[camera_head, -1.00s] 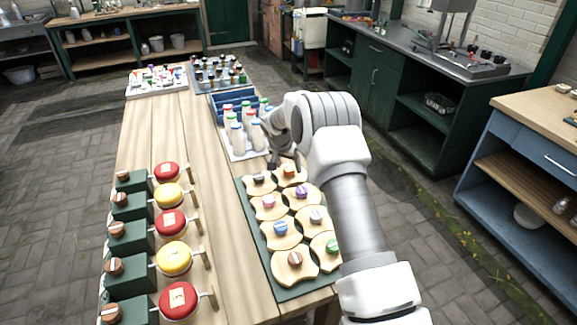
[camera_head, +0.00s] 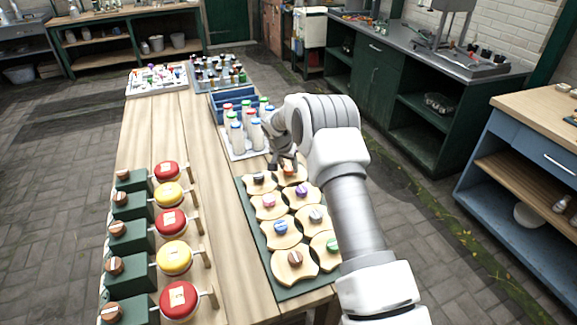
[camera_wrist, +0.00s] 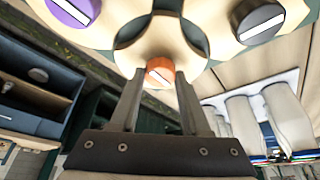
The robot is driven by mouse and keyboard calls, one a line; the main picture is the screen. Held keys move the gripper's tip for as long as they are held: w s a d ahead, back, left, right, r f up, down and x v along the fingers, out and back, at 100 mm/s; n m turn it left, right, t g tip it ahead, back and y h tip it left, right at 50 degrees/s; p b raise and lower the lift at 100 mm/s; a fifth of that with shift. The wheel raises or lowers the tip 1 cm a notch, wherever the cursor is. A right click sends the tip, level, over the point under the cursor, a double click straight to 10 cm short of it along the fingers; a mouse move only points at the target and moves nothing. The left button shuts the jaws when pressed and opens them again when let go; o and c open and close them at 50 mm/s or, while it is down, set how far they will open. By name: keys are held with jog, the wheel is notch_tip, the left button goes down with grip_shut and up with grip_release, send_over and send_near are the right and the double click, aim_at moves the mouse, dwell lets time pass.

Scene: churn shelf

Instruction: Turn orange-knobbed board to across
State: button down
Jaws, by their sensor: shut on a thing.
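The orange-knobbed board (camera_wrist: 160,37) is a pale wooden board with curved-in sides. Its orange knob (camera_wrist: 159,72) bears a white stripe, which lies nearly level across the wrist view. In the head view the board (camera_head: 293,180) is at the far right of the green tray (camera_head: 262,238), partly hidden by my gripper. My gripper (camera_wrist: 160,80) is shut on the orange knob, one finger on each side of it. In the head view my gripper (camera_head: 283,163) reaches down onto the knob from the far side.
Neighbouring boards carry a black knob (camera_wrist: 258,20) and a purple knob (camera_wrist: 75,10), close beside the orange one.

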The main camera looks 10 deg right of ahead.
jog(key=shift+n, duration=0.3)
jog(key=n+y+b, duration=0.1)
jog(key=n+b, duration=0.1)
jog(key=shift+d+f+n+t, duration=0.1)
jog(key=shift+d+n+t, duration=0.05)
jog(key=shift+n+t, duration=0.25)
jog(key=n+y, duration=0.2)
jog(key=n, duration=0.3)
jog(key=shift+d+b, duration=0.1)
jog(key=shift+b, duration=0.25)
jog(key=n+y, duration=0.1)
jog(key=n, duration=0.2)
jog(key=n+y+b, duration=0.1)
jog(key=n, duration=0.1)
jog(key=shift+d+n+g, duration=0.15)
jog(key=shift+n+g, duration=0.25)
jog(key=shift+n+g+y+b, duration=0.35)
jog(key=shift+n+g+y, duration=0.2)
jog(key=shift+n, duration=1.25)
jog(key=shift+c, duration=1.9)
grip_release()
